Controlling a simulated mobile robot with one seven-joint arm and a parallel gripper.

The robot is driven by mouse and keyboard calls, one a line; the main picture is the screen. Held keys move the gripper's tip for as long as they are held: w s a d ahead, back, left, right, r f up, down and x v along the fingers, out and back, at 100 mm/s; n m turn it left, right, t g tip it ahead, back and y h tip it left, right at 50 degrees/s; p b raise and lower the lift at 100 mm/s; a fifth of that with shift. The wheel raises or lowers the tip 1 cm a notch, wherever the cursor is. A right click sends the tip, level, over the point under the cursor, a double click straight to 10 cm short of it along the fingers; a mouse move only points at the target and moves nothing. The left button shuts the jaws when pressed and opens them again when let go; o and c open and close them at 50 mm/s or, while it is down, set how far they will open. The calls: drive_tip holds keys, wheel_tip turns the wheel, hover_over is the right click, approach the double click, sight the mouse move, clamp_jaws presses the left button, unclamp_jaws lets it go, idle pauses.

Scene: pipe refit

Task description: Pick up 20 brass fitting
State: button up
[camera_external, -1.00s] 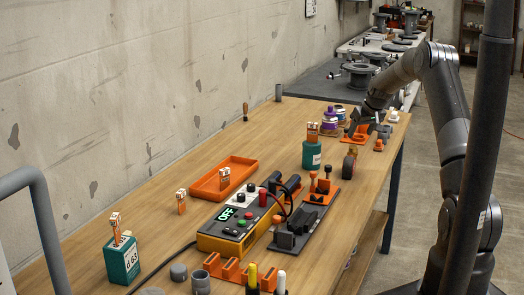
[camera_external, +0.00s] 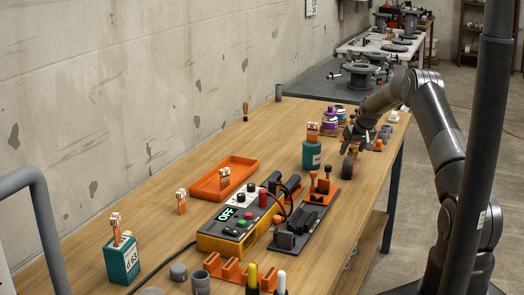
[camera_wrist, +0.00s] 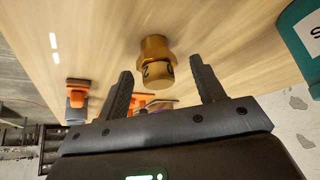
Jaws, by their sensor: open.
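A brass fitting (camera_wrist: 156,62) with a wider collar and a rounded end shows in the wrist view, on the wooden table. It sits in line with the gap between my fingers, apparently just beyond the tips, with no visible contact. My gripper (camera_wrist: 160,75) is open and empty. In the outside view my gripper (camera_external: 362,143) hangs low over the table's right side, close to a dark round piece (camera_external: 347,169). The fitting is hard to make out there, partly hidden by the gripper.
A teal container (camera_external: 312,154) stands left of my gripper; its edge shows at the wrist view's right (camera_wrist: 303,40). Orange and grey parts (camera_wrist: 77,92) lie at left there. A control box (camera_external: 240,218) and orange tray (camera_external: 225,179) are nearer the outside camera. Table between is clear.

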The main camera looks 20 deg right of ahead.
drive_tip(key=shift+c, duration=0.5)
drive_tip(key=c, duration=1)
drive_tip(key=shift+r, duration=0.1)
